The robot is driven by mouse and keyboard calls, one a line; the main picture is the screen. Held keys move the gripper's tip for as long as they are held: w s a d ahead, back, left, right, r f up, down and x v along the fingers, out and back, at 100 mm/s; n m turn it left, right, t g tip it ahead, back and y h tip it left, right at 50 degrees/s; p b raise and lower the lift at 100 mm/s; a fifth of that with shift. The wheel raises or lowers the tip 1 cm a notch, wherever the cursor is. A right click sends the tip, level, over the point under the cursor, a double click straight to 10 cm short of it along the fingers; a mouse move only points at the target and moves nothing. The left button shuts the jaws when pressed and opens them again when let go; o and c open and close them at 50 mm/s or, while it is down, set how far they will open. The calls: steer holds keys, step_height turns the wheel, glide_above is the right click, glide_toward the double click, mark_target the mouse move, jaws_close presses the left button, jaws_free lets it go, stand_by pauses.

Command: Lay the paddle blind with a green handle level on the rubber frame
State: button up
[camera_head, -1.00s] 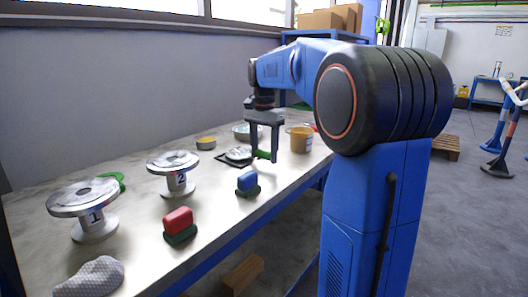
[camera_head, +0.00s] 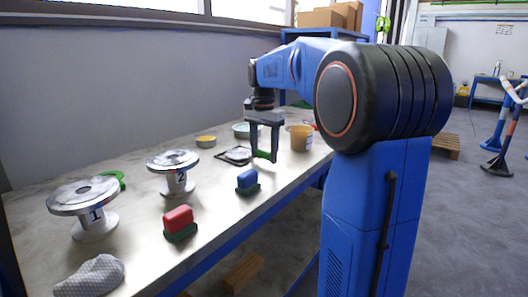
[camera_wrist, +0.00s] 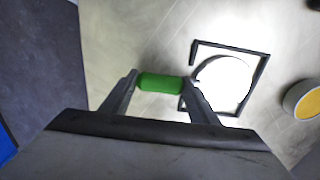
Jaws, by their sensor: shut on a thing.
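My gripper (camera_head: 263,155) is shut on the green handle (camera_wrist: 160,82) of the paddle blind; the handle lies between the fingertips in the wrist view. The blind's round plate (camera_wrist: 224,80) looks bright white there and lies over the opening of the dark square rubber frame (camera_wrist: 256,80), inside its outline. My right finger hides the neck and one frame side. In the head view the plate (camera_head: 238,154) appears nearly level at the frame (camera_head: 222,156). I cannot tell whether it touches the frame all round.
Flanged vessels marked 1 (camera_head: 84,192) and 2 (camera_head: 173,160) stand at left. A yellow-brown tub (camera_head: 301,138) stands right of my gripper; a yellow-topped tin (camera_head: 206,141) is behind.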

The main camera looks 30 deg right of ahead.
steer(key=o, duration=1.7)
steer(key=shift+c, duration=0.2)
step_height(320, 180, up, 17)
steer(key=shift+r, duration=0.2)
